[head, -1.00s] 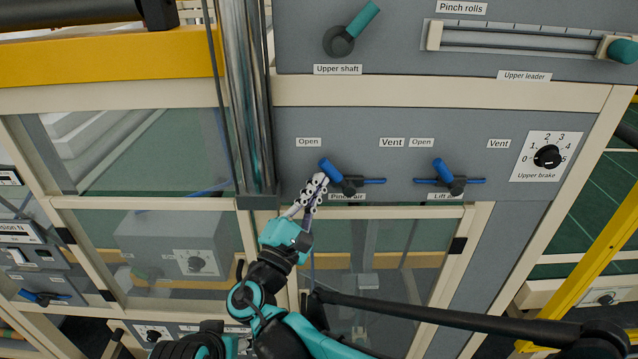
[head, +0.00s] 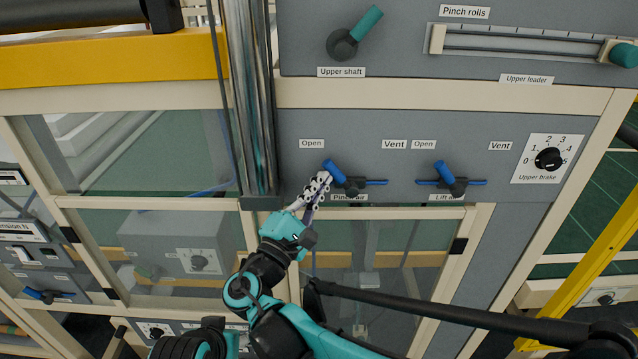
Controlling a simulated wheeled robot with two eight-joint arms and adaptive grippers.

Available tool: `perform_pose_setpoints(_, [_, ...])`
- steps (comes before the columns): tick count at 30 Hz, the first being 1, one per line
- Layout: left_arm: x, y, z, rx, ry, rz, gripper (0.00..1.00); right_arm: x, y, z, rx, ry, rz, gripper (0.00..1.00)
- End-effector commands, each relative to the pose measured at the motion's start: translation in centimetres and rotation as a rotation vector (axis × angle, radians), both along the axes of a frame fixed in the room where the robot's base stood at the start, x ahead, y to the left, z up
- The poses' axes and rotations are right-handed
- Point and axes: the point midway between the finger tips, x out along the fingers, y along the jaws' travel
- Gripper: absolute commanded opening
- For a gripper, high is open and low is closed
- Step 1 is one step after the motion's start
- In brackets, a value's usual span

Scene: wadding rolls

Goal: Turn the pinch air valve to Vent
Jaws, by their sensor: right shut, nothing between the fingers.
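The pinch air valve (head: 336,172) is a blue lever on a dark hub on the grey panel, with blue pipe stubs. Its lever tilts up and left, toward the Open label (head: 312,144). The Vent label (head: 394,144) is up and right of the hub. My right gripper (head: 325,177) is shut and empty, its fingertips at the left side of the lever. I cannot tell whether they touch it. The gripper partly covers the Pinch air label (head: 349,197). My left gripper is not in view.
The similar lift air valve (head: 446,176) is to the right, with its lever tilted up and left. Farther right is the upper brake dial (head: 548,159). Above are the upper shaft lever (head: 356,33) and upper leader slider (head: 437,40). A vertical metal column (head: 248,100) stands left of the gripper.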

Motion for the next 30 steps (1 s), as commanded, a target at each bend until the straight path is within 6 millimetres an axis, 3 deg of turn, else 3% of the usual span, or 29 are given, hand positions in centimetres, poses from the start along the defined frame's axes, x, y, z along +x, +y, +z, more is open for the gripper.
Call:
perform_pose_setpoints(11, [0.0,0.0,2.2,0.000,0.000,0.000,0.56,0.0,-0.9,1.7,0.199,0.000,-0.001,0.00])
perform_pose_setpoints(30, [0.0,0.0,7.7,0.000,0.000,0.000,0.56,0.0,-4.9,4.2,0.807,-0.001,-0.004,0.00])
